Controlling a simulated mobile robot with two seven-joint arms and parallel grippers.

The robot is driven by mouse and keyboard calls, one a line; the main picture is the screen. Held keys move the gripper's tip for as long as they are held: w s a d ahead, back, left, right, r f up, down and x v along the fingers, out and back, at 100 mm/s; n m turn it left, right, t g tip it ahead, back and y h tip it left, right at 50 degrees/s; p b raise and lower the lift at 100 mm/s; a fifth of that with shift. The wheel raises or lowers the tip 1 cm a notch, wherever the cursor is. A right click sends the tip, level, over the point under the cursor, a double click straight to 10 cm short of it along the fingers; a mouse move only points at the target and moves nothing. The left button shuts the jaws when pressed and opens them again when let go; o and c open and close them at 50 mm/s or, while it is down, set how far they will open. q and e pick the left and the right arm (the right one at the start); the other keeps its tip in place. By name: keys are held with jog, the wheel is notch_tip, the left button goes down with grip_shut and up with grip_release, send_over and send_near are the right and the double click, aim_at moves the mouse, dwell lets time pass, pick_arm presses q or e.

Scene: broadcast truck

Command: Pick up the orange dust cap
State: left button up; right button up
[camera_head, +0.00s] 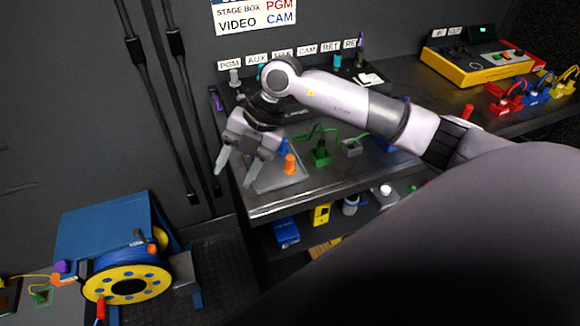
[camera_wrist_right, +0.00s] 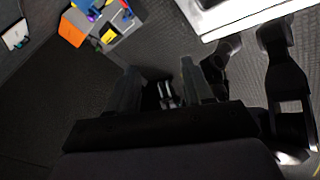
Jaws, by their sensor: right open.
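A small orange cap-like piece (camera_head: 290,164) stands upright on the bench top (camera_head: 330,185), beside a blue piece, in the head view; it looks like the orange dust cap. My right gripper (camera_head: 237,167) is open and empty, pointing down near the bench's left end, to the left of the orange piece and apart from it. In the right wrist view the open fingers (camera_wrist_right: 158,80) have nothing between them, with dark floor beyond. An orange block (camera_wrist_right: 72,30) shows at the upper left there; I cannot tell what it is. My left gripper is not in view.
Green (camera_head: 320,155) and grey connectors stand farther right on the bench. A labelled connector panel runs along the back. A yellow-and-red console (camera_head: 480,60) stands at the back right. A lower shelf holds several items. A blue cable reel (camera_head: 125,270) stands on the floor at left.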

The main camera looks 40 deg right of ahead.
aim_at(290, 157)
jog(key=d+m+h, duration=0.1)
jog(key=d+h, duration=0.1)
jog(key=d, duration=0.2)
jog(key=d+r+m+h, duration=0.1)
jog(key=d+h, duration=0.1)
jog(key=d, duration=0.2)
jog(key=w+d+m+h, duration=0.1)
jog(key=d, duration=0.3)
jog(key=shift+w+d+r+g+h, duration=0.1)
jog(key=shift+d+r+g+h, duration=0.05)
jog(key=shift+d+g+h, duration=0.2)
jog(key=shift+d+h, duration=0.2)
jog(key=shift+h, duration=0.05)
notch_tip(290, 157, down, 7)
jog(key=shift+a+p, duration=0.15)
jog(key=shift+p, duration=0.35)
jog(key=c, duration=0.8)
